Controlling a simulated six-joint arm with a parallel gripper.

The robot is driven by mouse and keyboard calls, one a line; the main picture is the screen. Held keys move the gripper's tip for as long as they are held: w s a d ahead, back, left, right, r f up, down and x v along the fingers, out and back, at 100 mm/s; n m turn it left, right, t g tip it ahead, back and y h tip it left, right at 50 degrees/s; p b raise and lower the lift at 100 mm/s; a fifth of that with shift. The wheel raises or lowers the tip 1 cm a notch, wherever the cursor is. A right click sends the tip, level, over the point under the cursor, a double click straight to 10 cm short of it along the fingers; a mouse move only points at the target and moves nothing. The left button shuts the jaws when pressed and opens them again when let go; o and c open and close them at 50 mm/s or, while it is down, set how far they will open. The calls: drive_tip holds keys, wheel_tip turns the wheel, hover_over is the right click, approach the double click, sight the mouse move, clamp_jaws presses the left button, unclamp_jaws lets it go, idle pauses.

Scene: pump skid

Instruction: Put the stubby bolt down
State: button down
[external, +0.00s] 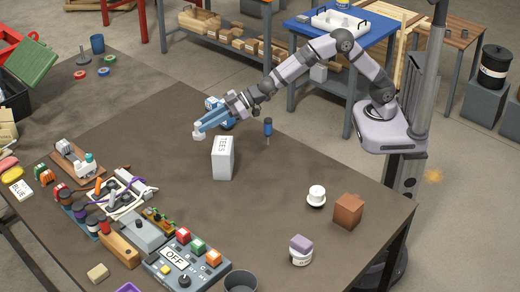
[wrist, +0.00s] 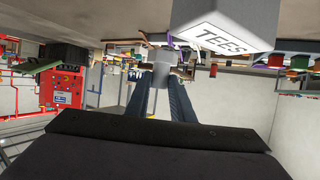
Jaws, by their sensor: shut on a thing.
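My gripper (external: 201,130) has blue fingers and is shut on a small pale grey piece (external: 197,135), which I take to be the stubby bolt. In the wrist view the grey piece (wrist: 160,62) sits between the fingertips (wrist: 160,82); its lower shape is partly hidden by the fingers. In the external view it appears raised above the brown table (external: 290,165), just left of and behind the white TEES box (external: 223,160). The same TEES box (wrist: 225,30) shows large at the upper right of the wrist view.
A blue-handled tool (external: 268,128) stands upright to the right of the box. A white knob-like piece (external: 316,195), a brown block (external: 348,210) and a purple-topped jar (external: 300,250) are at the right. Crowded parts and an OFF panel (external: 180,262) fill the front left. The table's middle is fairly clear.

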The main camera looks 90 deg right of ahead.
drive_tip(key=s+d+f, duration=0.2)
drive_tip(key=s+d, duration=0.1)
drive_tip(key=d, duration=0.7)
drive_tip(key=shift+w+d+f+b, duration=0.15)
drive_tip(key=shift+f+b, duration=0.1)
drive_tip(key=shift+f, duration=2.35)
drive_tip(key=shift+w+f+b, duration=0.1)
drive_tip(key=shift+f+b, duration=0.1)
drive_tip(key=shift+f, duration=2.4)
drive_tip(key=shift+f, duration=0.15)
drive_tip(key=c, duration=1.5)
unclamp_jaws()
drive_tip(key=shift+c, duration=0.2)
